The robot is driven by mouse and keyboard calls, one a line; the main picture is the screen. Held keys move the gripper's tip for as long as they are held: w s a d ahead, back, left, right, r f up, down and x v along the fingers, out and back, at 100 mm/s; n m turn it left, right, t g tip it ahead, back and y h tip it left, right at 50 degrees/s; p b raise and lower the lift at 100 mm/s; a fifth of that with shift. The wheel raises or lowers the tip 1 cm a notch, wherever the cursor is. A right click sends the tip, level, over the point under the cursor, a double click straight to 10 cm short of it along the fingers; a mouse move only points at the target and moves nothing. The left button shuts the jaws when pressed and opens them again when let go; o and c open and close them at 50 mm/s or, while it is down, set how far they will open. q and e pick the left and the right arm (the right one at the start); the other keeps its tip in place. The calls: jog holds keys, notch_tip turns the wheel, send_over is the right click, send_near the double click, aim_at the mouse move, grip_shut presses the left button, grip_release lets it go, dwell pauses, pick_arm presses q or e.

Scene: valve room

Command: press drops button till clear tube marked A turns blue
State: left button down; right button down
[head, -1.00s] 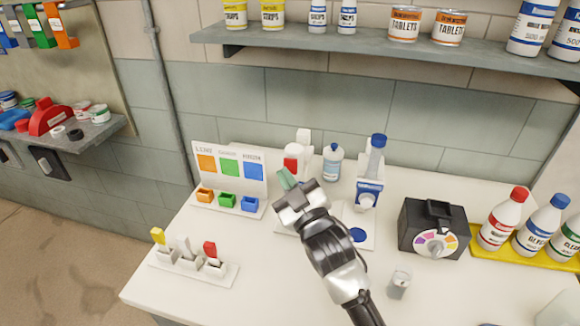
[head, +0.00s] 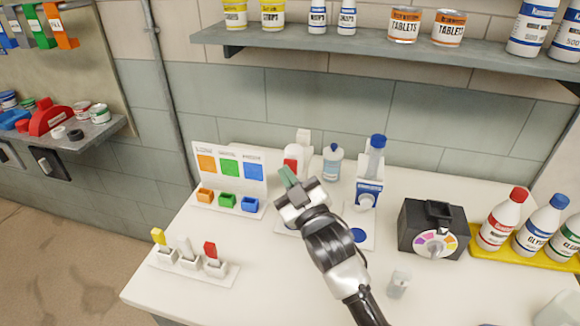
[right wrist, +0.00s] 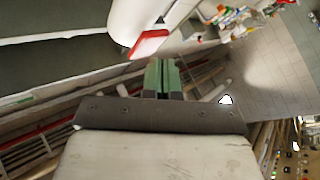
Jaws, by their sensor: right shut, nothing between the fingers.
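My right gripper (head: 287,177) is shut and empty, its green fingertips in front of a white dispenser (head: 303,142) with a red part (head: 292,153). In the right wrist view the shut green fingers (right wrist: 162,78) point toward a red piece (right wrist: 150,43) on a white body, with a small gap showing; contact is not clear. A second dispenser (head: 368,186) with a blue cap stands to the right. A small clear vessel (head: 398,284) stands at the front; no letter A is readable. My left gripper is out of view.
A colour card (head: 229,162) with small orange, green and blue bins stands left. A rack (head: 195,268) with yellow, white and red items is front left. A black box with a colour dial (head: 434,229) and bottles on a yellow tray (head: 490,256) are right. The front middle is mostly clear.

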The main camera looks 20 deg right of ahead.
jog(key=shift+w+d, duration=0.25)
jog(key=shift+w, duration=0.15)
dwell(0.8)
jog(key=shift+s+a+p, duration=0.3)
jog(key=shift+s+a, duration=0.2)
jog(key=shift+s, duration=0.3)
jog(key=s+a, duration=0.1)
jog(key=s, duration=0.1)
jog(key=s+a+p, duration=0.1)
jog(key=s, duration=0.1)
jog(key=shift+a, duration=0.4)
dwell(0.8)
